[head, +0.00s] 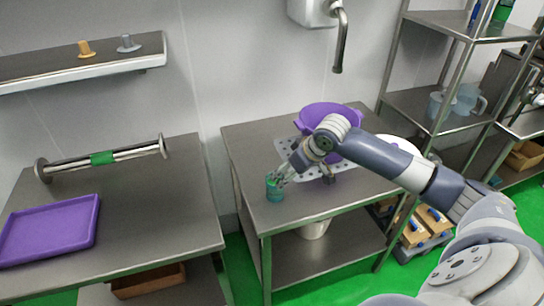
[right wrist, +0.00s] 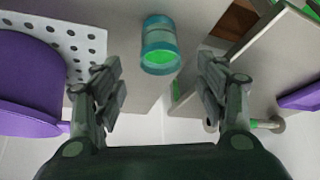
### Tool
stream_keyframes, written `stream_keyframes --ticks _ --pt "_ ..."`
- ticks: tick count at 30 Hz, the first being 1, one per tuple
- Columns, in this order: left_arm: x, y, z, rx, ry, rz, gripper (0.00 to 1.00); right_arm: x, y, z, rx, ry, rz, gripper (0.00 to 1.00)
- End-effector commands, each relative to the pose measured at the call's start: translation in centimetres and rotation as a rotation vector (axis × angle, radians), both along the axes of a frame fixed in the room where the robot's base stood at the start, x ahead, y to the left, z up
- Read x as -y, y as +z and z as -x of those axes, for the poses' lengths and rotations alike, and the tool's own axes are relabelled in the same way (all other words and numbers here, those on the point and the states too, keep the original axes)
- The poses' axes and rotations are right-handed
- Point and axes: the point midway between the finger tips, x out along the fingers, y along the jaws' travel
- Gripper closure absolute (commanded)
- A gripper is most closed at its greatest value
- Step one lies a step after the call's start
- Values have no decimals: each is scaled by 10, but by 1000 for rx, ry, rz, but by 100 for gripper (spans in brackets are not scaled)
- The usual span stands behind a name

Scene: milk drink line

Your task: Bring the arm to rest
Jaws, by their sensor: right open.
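My right arm reaches in from the right of the head view to the middle table (head: 240,140). My right gripper (head: 280,178) is near a teal and green cup (head: 274,190), which stands near the table's left edge. In the right wrist view my right gripper (right wrist: 162,88) has its two fingers wide apart. The cup (right wrist: 160,45) shows beyond the fingertips, between their lines, with nothing held. My left gripper is not in view.
A purple tray (head: 50,230) and a metal roller stand (head: 125,154) are on the left table. A wall shelf (head: 80,66) hangs above. A gap separates the tables.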

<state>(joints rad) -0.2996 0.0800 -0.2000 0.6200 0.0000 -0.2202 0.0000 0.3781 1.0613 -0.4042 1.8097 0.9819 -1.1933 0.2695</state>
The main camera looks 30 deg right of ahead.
Motion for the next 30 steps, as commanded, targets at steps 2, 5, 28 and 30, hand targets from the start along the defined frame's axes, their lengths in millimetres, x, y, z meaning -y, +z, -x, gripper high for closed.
stream_keyframes --ticks 2,5,28,30 --pt "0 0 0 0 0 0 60 0 0 0 0 0 0 34" --pt "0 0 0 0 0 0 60 0 0 0 0 0 0 34" --pt "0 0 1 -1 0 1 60 -192 -116 206 -119 166 19 34" --pt "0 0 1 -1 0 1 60 -192 -115 222 -131 139 26 34"
